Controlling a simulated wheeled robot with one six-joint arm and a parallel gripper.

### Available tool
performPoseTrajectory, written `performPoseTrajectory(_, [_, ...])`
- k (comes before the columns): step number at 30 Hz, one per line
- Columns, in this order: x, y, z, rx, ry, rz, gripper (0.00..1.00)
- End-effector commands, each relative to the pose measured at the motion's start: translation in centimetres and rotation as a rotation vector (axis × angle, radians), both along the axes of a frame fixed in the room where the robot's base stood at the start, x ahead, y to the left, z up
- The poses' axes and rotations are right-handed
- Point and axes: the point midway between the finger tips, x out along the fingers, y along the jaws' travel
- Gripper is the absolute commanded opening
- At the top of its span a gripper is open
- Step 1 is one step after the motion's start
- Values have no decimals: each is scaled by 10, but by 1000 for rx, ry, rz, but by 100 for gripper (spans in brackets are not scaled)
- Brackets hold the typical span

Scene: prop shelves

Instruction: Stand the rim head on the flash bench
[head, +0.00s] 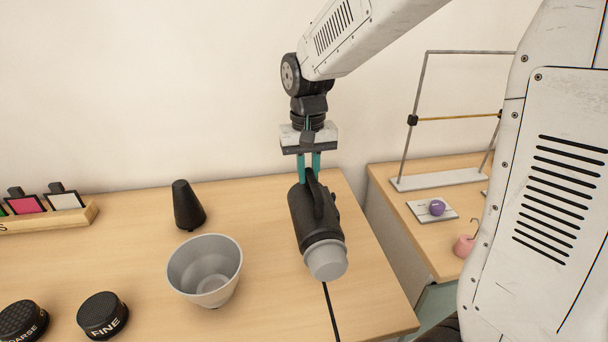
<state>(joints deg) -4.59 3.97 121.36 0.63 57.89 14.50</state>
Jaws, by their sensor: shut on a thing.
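The rim head, as I take it, is a black cylindrical flash head (308,217) with a pale grey cap (326,261) at its near end and a handle along its top. My gripper (310,170) points down with its teal fingers shut on the handle. The head is tilted, its cap end lower and toward me. It is over the right part of the near wooden bench (255,320); whether it touches the top I cannot tell. No label shows which bench is the flash bench.
A grey bowl-shaped reflector (205,270) stands left of the head, with a black cone (187,206) behind it. Black discs marked FINE (102,316) and COARSE (22,321) lie front left.

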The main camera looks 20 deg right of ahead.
Motion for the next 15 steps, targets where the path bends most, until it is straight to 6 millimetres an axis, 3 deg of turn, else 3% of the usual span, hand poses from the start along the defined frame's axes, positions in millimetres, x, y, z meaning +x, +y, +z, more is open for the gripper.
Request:
performPoseTrajectory(9, [0,0,-31,0,0,0,0])
performPoseTrajectory(15, [0,0,-32,0,-1,0,0])
